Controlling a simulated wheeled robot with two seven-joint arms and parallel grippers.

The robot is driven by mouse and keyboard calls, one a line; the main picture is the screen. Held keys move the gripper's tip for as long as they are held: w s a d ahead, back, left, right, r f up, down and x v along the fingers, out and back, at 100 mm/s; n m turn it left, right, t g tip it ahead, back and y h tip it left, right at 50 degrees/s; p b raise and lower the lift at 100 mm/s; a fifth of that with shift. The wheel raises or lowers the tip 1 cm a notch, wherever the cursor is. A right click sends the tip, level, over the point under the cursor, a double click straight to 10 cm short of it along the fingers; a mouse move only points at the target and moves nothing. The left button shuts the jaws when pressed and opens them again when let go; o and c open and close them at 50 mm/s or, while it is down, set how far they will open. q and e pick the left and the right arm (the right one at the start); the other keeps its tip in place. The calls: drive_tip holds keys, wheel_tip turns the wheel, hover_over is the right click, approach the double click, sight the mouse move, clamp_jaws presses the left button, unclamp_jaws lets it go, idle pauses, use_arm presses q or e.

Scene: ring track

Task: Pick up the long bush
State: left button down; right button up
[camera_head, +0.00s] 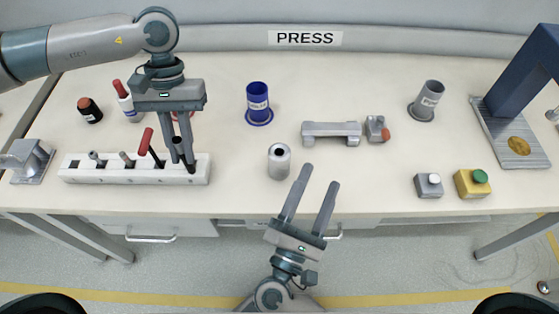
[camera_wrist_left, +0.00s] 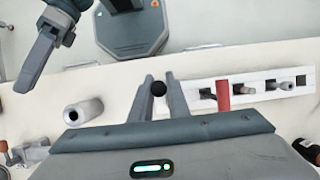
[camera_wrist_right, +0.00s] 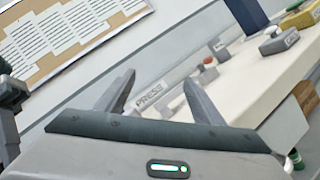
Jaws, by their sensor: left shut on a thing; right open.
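The long bush (camera_head: 177,143), a slim dark cylinder, is between the fingertips of my left gripper (camera_head: 182,150) at the right end of the white rack (camera_head: 200,177). The left gripper points down and is shut on it. In the left wrist view its round black top (camera_wrist_left: 158,88) shows between the two fingers. I cannot tell whether its lower end sits in the rack.
The rack also holds grey pins (camera_head: 127,160) and a red-handled tool (camera_head: 145,142) close left of my left gripper. A silver cylinder (camera_head: 279,165) stands to the right. A blue cup (camera_head: 258,98), grey brackets (camera_head: 331,133) and a press (camera_head: 520,90) are further back or right.

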sight(276, 169)
drive_tip(key=a+f+n+y, duration=0.1)
drive_tip(key=a+n, duration=0.2)
drive_tip(key=a+f+n+g+y, duration=0.1)
drive_tip(key=a+n, duration=0.2)
drive_tip(key=a, duration=0.1)
drive_tip(key=s+a+f+n+g, duration=0.1)
drive_tip(key=a+n, duration=0.2)
drive_tip(key=shift+a+f+y, duration=0.35)
drive_tip(key=shift+y, duration=0.05)
drive_tip(key=shift+s+a+f+n+g, duration=0.1)
drive_tip(key=shift+a+n+g, duration=0.05)
drive_tip(key=shift+a+n, duration=0.25)
drive_tip(key=shift+s+a+f+n+g, duration=0.1)
drive_tip(key=shift+a+n+g, duration=0.05)
drive_tip(key=shift+a+n, duration=0.25)
drive_tip(key=shift+w+d, duration=0.1)
drive_tip(key=shift+w, duration=0.05)
drive_tip(key=shift+x, duration=3.3)
drive_tip(key=shift+w, duration=0.1)
drive_tip(key=shift+f+x, duration=0.15)
drive_tip(key=shift+x, duration=1.1)
drive_tip(key=shift+f+x, duration=0.15)
drive_tip(key=shift+x, duration=1.1)
drive_tip(key=shift+d, duration=0.1)
